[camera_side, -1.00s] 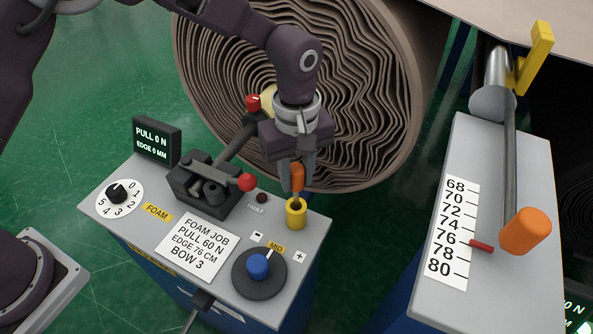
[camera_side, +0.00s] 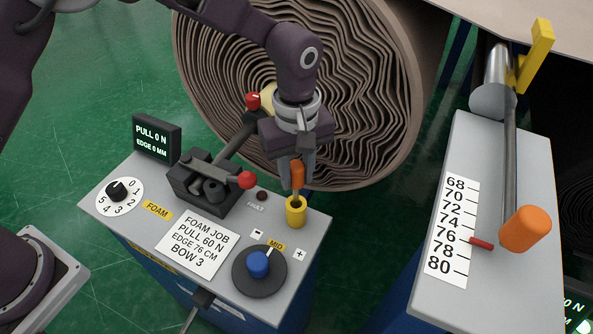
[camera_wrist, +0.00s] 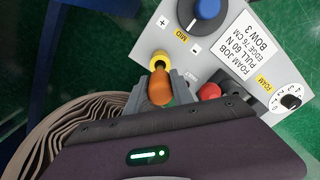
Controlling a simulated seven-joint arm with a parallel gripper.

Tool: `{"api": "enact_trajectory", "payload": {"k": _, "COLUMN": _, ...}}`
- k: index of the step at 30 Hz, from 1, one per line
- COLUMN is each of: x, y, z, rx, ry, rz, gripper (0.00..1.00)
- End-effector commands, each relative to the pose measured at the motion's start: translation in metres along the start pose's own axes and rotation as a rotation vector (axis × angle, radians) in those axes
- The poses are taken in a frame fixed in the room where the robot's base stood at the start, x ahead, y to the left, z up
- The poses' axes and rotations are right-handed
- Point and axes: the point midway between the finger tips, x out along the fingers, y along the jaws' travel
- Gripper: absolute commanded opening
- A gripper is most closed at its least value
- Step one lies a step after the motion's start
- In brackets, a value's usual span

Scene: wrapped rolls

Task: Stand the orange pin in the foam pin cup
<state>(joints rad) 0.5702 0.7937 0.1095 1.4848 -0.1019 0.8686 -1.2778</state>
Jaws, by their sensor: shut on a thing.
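The orange pin (camera_side: 297,174) is held upright in my gripper (camera_side: 297,182), whose jaws are shut on it. The pin's lower end is over the mouth of the yellow foam pin cup (camera_side: 296,213) on the grey console. I cannot tell how far the tip reaches into the cup. In the wrist view the orange pin (camera_wrist: 160,88) is between the fingers of my gripper (camera_wrist: 160,84), and the yellow cup (camera_wrist: 159,60) shows just beyond it.
A red-knobbed lever (camera_side: 247,180) and a blue dial (camera_side: 258,264) are close to the cup on the console. A large wrapped roll (camera_side: 340,100) stands behind. A second console (camera_side: 430,290) with a scale and an orange handle (camera_side: 525,229) is at the right.

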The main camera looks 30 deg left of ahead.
Motion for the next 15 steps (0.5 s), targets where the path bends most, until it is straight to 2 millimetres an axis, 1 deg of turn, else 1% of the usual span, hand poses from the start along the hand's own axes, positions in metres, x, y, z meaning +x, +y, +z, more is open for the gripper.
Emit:
{"api": "enact_trajectory", "payload": {"k": 5, "x": 0.0007, "y": 0.0001, "z": 0.0, "rx": 0.0, "ry": 0.0, "rz": 0.0, "gripper": 0.0}}
{"api": "enact_trajectory", "payload": {"k": 15, "x": 0.0095, "y": 0.0001, "z": 0.0001, "rx": 0.0, "ry": -0.001, "rz": 0.0, "gripper": 0.0}}
